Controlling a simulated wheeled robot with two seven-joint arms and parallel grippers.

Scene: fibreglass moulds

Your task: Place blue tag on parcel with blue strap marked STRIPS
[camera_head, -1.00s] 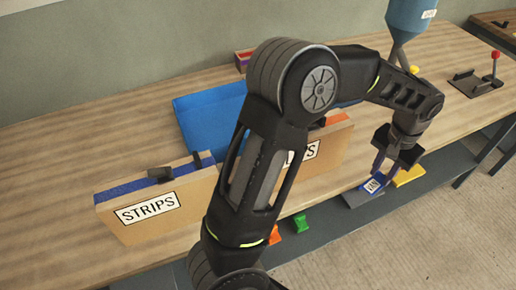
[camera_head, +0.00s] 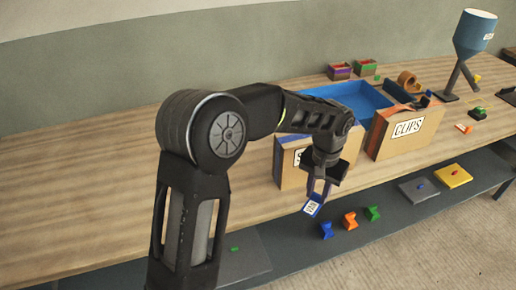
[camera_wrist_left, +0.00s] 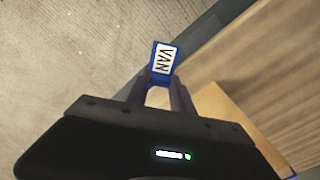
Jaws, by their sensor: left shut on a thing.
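My left gripper (camera_head: 319,188) is shut on the blue tag (camera_head: 313,206), which has a white label reading VAN. The tag also shows between the fingertips in the left wrist view (camera_wrist_left: 165,63). The gripper hangs in front of the STRIPS parcel (camera_head: 290,172), a cardboard box on the table whose label is mostly hidden behind my arm. Only a little of its blue strap shows at the top. The tag is apart from the parcel, near the table's front edge. My right gripper is not in view.
The CLIPS parcel (camera_head: 407,129) with an orange strap stands right of the STRIPS parcel. A blue tray (camera_head: 362,98) lies behind them. A lower shelf (camera_head: 385,208) holds small blue, orange and green pieces and two pads. The table's left part is clear.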

